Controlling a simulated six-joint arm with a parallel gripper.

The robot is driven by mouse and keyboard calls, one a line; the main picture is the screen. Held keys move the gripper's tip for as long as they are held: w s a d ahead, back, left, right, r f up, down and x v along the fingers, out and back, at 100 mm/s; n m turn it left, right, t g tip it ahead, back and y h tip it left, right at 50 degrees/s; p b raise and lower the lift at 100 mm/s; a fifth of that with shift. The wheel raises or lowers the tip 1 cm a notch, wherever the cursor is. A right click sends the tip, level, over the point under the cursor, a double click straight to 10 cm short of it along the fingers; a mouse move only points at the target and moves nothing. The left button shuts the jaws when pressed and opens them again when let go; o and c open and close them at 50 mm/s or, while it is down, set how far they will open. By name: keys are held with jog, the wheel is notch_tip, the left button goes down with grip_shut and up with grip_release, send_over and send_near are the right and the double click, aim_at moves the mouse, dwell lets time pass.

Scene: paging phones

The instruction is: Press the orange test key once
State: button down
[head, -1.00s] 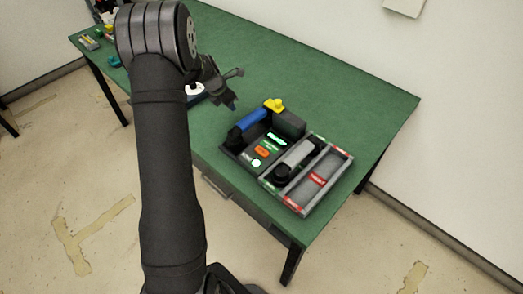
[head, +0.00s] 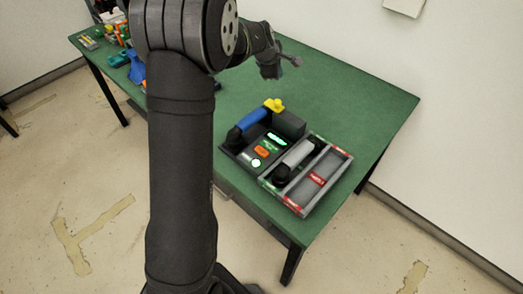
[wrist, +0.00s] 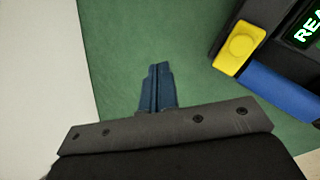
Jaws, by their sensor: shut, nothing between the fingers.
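The orange test key (head: 262,152) is on the dark phone base (head: 238,158), below a lit green display (head: 277,139) and above a round pale green-white button (head: 256,163). The key is outside the wrist view. A blue handset (head: 253,119) lies along the base's left side, and a yellow knob (head: 274,105) sits at its back end. The wrist view shows the yellow knob (wrist: 240,46), part of the blue handset (wrist: 280,92) and a display edge. My gripper (wrist: 158,72) is shut and empty above the green table, behind the phone base and apart from it.
A grey tray (head: 327,184) with red and green labels and a grey handset (head: 298,153) stands right of the phone base. Several small items (head: 122,58) crowd the table's far left. The green table (head: 350,105) is clear behind and right of the phone.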

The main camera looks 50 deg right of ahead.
jog(key=s+a+f+m+y, duration=0.1)
jog(key=s+a+m, duration=0.1)
jog(key=s, duration=0.1)
jog(key=s+a+f+m+y, duration=0.1)
jog(key=s+a+m, duration=0.1)
jog(key=s, duration=0.1)
jog(key=s+a+f+m+t+y, duration=0.1)
jog(key=s+a+m, duration=0.1)
jog(key=s+m, duration=0.1)
jog(key=shift+s, duration=0.55)
jog(key=s+a+f+m+t+y, duration=0.2)
jog(key=a+m+y, duration=0.1)
jog(key=a, duration=0.3)
notch_tip(320, 180, up, 2)
jog(key=m+t+y, duration=0.2)
jog(key=m+t, duration=0.2)
jog(key=t, duration=0.1)
send_over(264, 153)
jog(key=shift+f, duration=4.4)
jog(key=shift+f, duration=0.15)
